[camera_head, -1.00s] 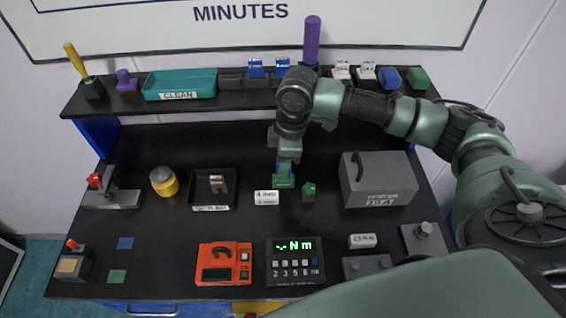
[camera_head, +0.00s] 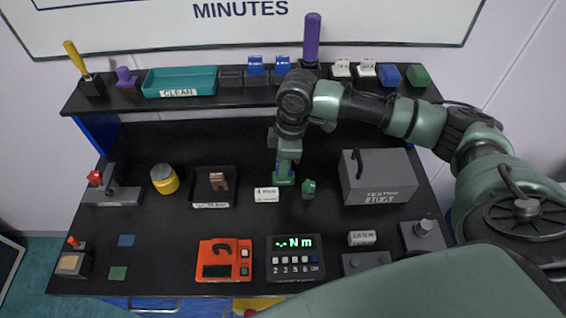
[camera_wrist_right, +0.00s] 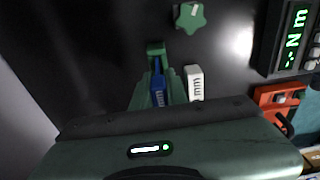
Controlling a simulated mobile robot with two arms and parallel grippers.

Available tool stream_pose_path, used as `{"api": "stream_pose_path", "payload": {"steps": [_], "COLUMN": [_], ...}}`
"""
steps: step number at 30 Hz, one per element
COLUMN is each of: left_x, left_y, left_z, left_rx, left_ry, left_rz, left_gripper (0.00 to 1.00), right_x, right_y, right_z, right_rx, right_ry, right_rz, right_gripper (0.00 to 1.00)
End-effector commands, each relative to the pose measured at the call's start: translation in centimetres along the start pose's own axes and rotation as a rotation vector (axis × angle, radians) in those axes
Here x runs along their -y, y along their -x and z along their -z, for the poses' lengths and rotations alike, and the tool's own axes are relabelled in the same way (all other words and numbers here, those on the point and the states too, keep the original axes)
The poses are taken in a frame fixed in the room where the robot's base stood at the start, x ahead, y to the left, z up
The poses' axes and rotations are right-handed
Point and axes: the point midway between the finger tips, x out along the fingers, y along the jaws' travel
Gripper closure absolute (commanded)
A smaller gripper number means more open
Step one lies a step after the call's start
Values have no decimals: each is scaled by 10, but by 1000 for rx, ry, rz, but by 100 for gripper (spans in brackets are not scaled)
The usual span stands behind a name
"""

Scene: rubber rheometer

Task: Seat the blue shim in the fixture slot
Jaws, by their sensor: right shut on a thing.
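The green fixture (camera_head: 284,181) stands on the black bench near its middle. My right gripper (camera_head: 286,170) reaches down onto it from above. In the right wrist view, the right gripper (camera_wrist_right: 158,90) is shut on the blue shim (camera_wrist_right: 158,82), a narrow upright-looking strip with pale markings. The green fixture (camera_wrist_right: 155,48) shows just beyond the fingertips, close to the shim's far end. The fingers hide much of the fixture, so I cannot tell whether the shim is in the slot. My left gripper is in neither view.
A white label block (camera_head: 266,194) stands close left of the fixture and a green knob (camera_head: 308,188) close right. A grey case (camera_head: 378,180) is further right, a black tray (camera_head: 212,203) left. The torque display (camera_head: 295,262) and orange device (camera_head: 224,262) are in front.

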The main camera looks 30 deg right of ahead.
Motion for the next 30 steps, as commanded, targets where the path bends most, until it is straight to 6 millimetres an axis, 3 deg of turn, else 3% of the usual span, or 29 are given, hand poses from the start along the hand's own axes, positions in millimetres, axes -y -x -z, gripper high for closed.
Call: {"api": "stream_pose_path", "payload": {"steps": [10,11,13,23,30], "left_x": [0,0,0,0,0], "left_y": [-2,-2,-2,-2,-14], "left_z": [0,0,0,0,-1], "left_rx": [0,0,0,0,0], "left_ry": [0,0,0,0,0], "left_rz": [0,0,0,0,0], "left_gripper": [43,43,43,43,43], "right_x": [0,0,0,0,-1], "right_y": [-9,-9,-9,-8,22], "right_z": [-1,-1,-1,-1,-1], "right_rx": [0,0,0,0,-2], "right_ry": [0,0,0,0,0], "right_rz": [0,-1,-1,-1,-5], "right_gripper": [100,78,61,61,61]}}
